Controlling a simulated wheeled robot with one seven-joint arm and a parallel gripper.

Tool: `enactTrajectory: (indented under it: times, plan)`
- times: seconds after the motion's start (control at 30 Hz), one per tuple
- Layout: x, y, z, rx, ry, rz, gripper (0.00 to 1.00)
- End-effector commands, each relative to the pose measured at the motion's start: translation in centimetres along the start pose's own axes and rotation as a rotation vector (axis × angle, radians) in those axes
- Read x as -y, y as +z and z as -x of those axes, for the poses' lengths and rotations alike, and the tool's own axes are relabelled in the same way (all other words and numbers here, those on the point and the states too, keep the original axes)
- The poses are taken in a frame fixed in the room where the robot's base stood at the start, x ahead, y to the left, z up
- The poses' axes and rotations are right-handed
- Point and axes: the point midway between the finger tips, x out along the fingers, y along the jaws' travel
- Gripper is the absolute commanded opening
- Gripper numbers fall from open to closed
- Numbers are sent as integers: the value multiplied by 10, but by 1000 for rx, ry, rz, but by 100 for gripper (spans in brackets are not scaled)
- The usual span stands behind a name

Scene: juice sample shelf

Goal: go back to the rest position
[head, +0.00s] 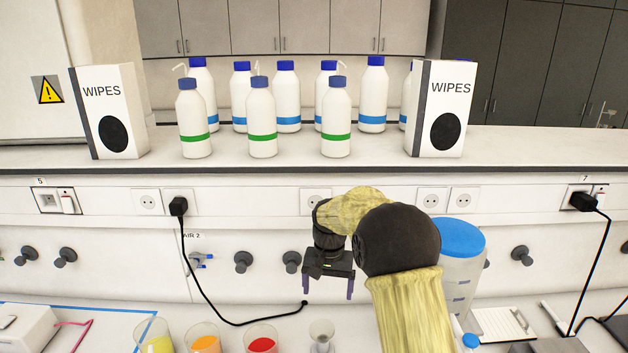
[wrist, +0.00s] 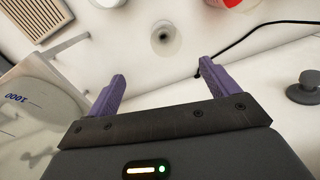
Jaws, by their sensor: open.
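My gripper (head: 328,288) hangs above the bench in front of the wall panel, fingers pointing down. It is open, with nothing between its two purple fingers, which also show in the wrist view (wrist: 157,88). Below and ahead of it stands a small clear vessel with a dark centre (head: 321,333), which also shows in the wrist view (wrist: 166,38), apart from the fingers. Part of my arm hides some of the wall and bench on the right.
Beakers with yellow (head: 155,342), orange (head: 204,341) and red (head: 262,341) contents stand at the front. A large blue-lidded container (head: 461,262) is close right of my arm. A black cable (head: 215,308) crosses the bench. Bottles (head: 263,115) and wipes boxes (head: 122,110) line the shelf.

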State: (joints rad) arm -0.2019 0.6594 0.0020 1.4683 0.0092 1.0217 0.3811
Motion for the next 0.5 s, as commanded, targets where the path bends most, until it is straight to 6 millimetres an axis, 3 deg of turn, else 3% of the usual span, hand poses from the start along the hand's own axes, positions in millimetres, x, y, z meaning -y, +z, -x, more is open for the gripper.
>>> enactTrajectory:
  times: [0.27,0.5]
  plan:
    - [-55,51,13,-68,-18,49,87]
    - [-101,113,16,-138,-25,100,87]
